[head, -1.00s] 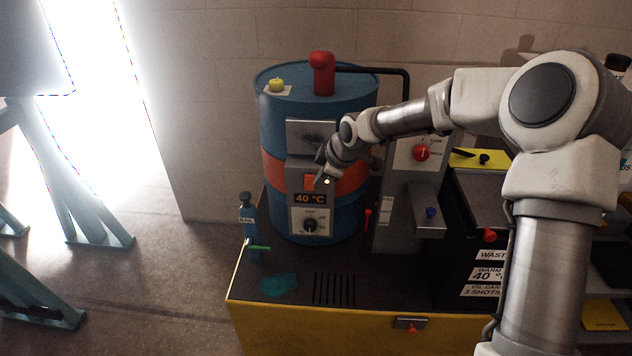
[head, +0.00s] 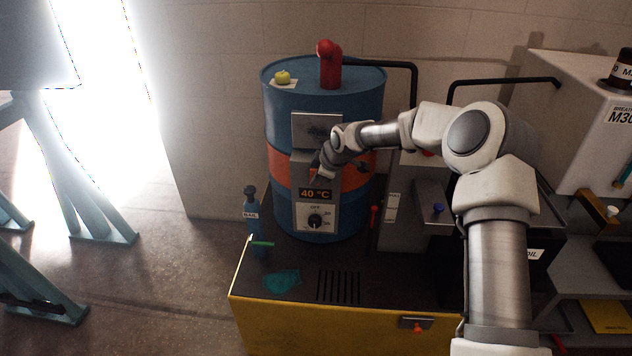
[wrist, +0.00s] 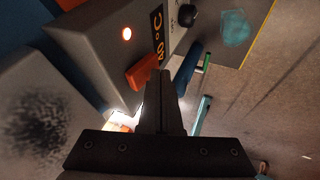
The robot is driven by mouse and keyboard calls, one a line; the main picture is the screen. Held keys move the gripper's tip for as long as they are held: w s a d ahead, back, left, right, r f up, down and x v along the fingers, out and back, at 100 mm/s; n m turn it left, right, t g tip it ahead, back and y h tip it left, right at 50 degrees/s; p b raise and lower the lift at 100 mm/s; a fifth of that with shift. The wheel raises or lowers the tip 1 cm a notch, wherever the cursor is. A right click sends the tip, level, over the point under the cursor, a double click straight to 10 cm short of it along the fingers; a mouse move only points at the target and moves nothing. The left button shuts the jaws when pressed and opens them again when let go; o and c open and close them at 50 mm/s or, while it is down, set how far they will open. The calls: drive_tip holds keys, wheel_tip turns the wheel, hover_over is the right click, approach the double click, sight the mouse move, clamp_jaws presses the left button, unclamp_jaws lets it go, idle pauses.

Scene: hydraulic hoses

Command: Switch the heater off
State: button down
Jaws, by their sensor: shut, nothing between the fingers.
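The heater is a control box on a blue drum (head: 345,100) with an orange band. Its display (head: 315,194) reads 40 °C, and the display shows in the wrist view too (wrist: 158,33). Below it is a black knob (head: 315,221) marked OFF at the top. The wrist view shows an orange-red switch (wrist: 143,72) and a lit indicator light (wrist: 127,33) on the box face. My gripper (head: 317,173) is shut and empty in front of the box, covering the switch in the head view. In the wrist view its fingertips (wrist: 158,76) are right beside the switch; I cannot tell whether they touch.
A red fitting (head: 330,65) and a yellow object (head: 283,77) are on the drum's top. A small blue bottle (head: 251,205) stands left of the drum. A teal patch (head: 282,281) and a slotted grate lie on the yellow-fronted bench (head: 330,325).

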drive_tip(key=shift+f, duration=0.1)
drive_tip(key=shift+w+t+b, duration=0.25)
drive_tip(key=shift+t+b, duration=0.15)
drive_tip(key=shift+b, duration=0.5)
drive_tip(key=shift+r+p, duration=0.65)
drive_tip(key=shift+r, duration=0.25)
